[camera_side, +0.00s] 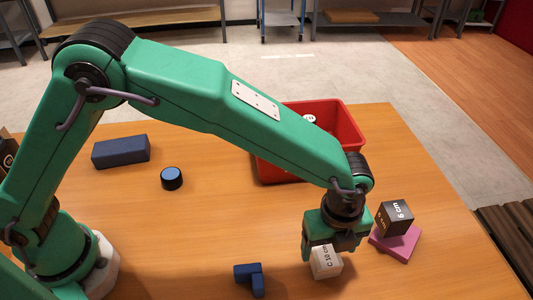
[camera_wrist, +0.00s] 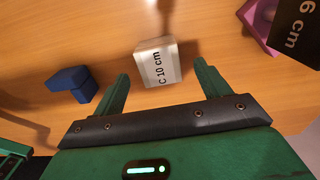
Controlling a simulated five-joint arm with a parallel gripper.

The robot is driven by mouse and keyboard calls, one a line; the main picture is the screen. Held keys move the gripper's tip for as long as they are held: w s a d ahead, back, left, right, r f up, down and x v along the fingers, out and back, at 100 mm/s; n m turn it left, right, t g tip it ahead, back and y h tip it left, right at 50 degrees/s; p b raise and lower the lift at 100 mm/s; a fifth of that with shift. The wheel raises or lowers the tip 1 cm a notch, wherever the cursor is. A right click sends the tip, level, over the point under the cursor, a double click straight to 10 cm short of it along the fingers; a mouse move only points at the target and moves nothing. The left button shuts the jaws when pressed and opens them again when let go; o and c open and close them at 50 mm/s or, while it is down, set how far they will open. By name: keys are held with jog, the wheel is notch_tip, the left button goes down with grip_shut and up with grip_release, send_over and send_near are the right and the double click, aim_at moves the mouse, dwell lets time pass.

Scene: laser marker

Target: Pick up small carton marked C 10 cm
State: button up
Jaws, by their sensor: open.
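The small white carton marked "C 10 cm" (camera_side: 326,263) stands on the wooden table near the front, below my gripper (camera_side: 334,250). In the wrist view the carton (camera_wrist: 158,65) sits ahead of and between the two green fingers, with its marked face toward my gripper. My gripper (camera_wrist: 163,85) is open, with a finger on each side and nothing held. In the side view the gripper body covers the top and back of the carton. I cannot tell whether a finger touches it.
A black box marked "6 cm" (camera_side: 394,217) rests on a pink block (camera_side: 398,245) to the right. A blue angled block (camera_side: 250,277) lies left of the carton. A red bin (camera_side: 345,122) stands behind; a blue-topped cylinder (camera_side: 171,178) and a dark blue block (camera_side: 121,151) are farther left.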

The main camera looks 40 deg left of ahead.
aim_at(327, 255)
jog(key=shift+f, duration=2)
jog(key=c, duration=1.1)
